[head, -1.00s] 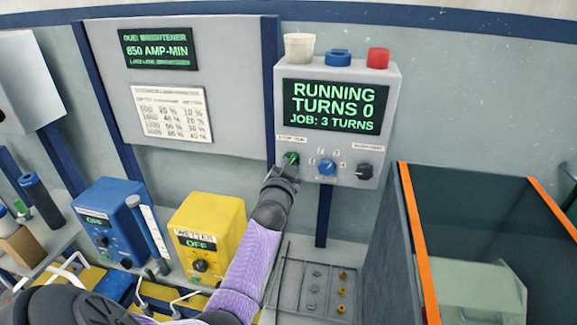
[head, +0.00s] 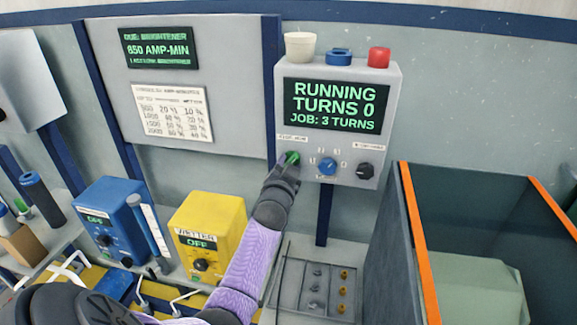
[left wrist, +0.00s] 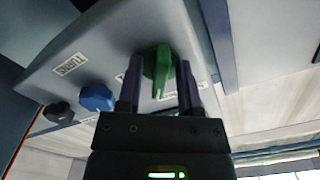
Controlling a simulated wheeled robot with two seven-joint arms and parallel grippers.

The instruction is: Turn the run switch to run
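The green run switch (head: 292,158) is on the lower left of the grey control box (head: 286,72), whose screen (head: 334,106) reads RUNNING, TURNS 0, JOB: 3 TURNS. My left gripper (head: 287,170) is right at the switch, partly covering it from below. In the left wrist view, the green switch (left wrist: 159,68) shows between the two fingers of my left gripper (left wrist: 160,80). The fingers stand apart with a gap visible beside the knob, so the gripper looks open around it. My right gripper is not in view.
A blue knob (head: 327,166) and a black knob (head: 365,171) sit right of the switch. A cup, a blue ring and a red button (head: 379,57) top the box. Blue and yellow (head: 215,222) units stand below left. An orange-edged tank (head: 411,230) stands right.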

